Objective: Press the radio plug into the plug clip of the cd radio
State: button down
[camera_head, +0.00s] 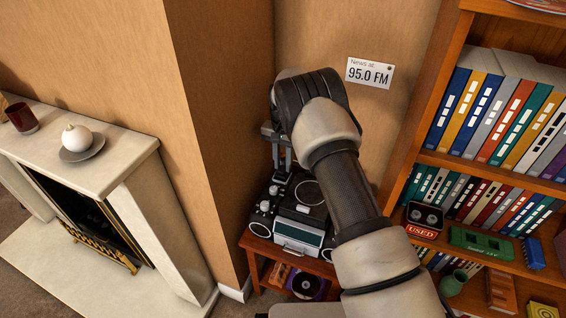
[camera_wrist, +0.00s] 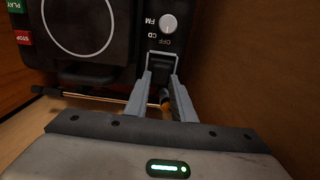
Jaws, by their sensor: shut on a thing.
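The cd radio (camera_head: 298,222) is a black and silver box on a small wooden table, partly hidden by my arm. In the wrist view its dark top (camera_wrist: 105,58) shows a round lid, PLAY and STOP buttons and a CD/FM/OFF knob. My gripper (camera_head: 282,164) points down over the radio's back left part. In the wrist view the jaws (camera_wrist: 162,82) are closed in on a small dark piece, apparently the radio plug, mostly hidden between them. A thin pale bracket (camera_wrist: 163,53) shows at the fingertips beside the knob; I cannot tell if it is the plug clip.
A brown wall corner stands close left of the radio. A bookcase (camera_head: 465,165) with binders is at the right. A white fireplace (camera_head: 120,180) with a vase is at the left. A thin brass-coloured rod (camera_wrist: 105,98) lies along the radio's edge.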

jog(key=shift+f+b, duration=0.3)
jog(key=shift+f, duration=0.05)
dwell(0.6)
jog(key=c, duration=1.4)
grip_release()
jog(key=shift+c, duration=0.2)
jog(key=shift+r, duration=0.1)
jog(key=shift+r+p, duration=1.85)
jog(key=shift+r, duration=1.55)
jog(key=shift+r, duration=0.1)
